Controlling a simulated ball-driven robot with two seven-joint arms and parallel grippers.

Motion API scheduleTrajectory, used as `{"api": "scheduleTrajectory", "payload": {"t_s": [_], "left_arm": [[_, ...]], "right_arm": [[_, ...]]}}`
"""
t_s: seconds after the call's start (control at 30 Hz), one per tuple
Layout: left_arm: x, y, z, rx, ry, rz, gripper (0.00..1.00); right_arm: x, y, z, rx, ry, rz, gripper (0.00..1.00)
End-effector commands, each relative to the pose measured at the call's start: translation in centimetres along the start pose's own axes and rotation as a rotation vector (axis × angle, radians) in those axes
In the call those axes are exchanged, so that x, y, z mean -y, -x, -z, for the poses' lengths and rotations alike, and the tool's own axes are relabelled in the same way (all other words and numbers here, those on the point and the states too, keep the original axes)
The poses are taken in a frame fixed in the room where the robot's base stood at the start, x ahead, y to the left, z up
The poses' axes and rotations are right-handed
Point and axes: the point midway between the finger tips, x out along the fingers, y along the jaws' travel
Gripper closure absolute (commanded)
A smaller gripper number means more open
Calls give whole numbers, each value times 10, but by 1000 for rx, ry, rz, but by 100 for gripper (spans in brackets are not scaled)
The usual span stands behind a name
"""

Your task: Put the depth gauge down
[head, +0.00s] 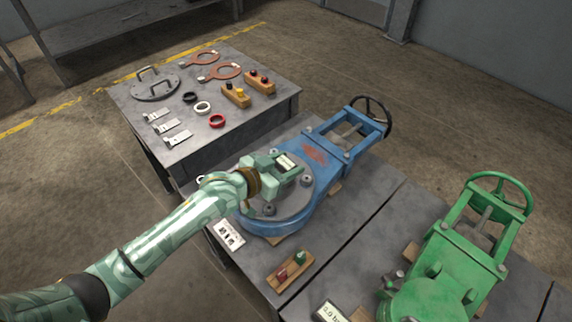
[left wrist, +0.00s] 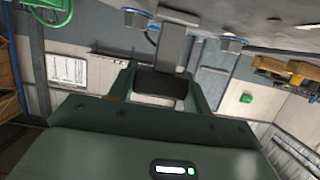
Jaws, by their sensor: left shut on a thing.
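My left gripper (head: 287,178) is over the grey round flange (head: 298,205) of the blue valve. In the left wrist view the gripper (left wrist: 162,88) is shut on a grey metal bar with a crosspiece, which I take to be the depth gauge (left wrist: 172,48). The crosspiece is close to a grey surface at the top of that view. I cannot tell whether they touch. In the head view the gripper hides the gauge. The blue valve (head: 312,153) lies on the near grey table (head: 388,200). My right gripper is not in view.
A green valve (head: 455,255) lies at right. A wooden block with red and green plugs (head: 290,271) and a white card (head: 228,235) are in front of the blue valve. The far table (head: 250,112) carries metal tags (head: 178,137), rings, a handled lid (head: 155,86) and wooden blocks.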

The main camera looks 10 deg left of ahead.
Motion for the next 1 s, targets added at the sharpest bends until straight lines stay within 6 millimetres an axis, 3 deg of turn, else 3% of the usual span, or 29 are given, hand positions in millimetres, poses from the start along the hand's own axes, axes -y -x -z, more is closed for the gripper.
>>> {"api": "scheduleTrajectory", "payload": {"t_s": [0.17, 0.2, 0.23, 0.27, 0.63, 1.0], "left_arm": [[0, -1, -2, -2, 0, 0, 93], [0, 0, -2, 0, 0, 0, 40], [0, 0, -2, 0, 0, 0, 32], [0, 0, -2, 0, 0, 0, 29], [0, 7, 3, -1, -1, 1, 29], [0, 90, 5, 0, -3, 0, 29]], "right_arm": [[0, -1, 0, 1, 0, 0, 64], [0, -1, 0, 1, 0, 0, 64], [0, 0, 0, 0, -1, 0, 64], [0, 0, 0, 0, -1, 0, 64], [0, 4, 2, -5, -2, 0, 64], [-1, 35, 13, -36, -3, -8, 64]]}}
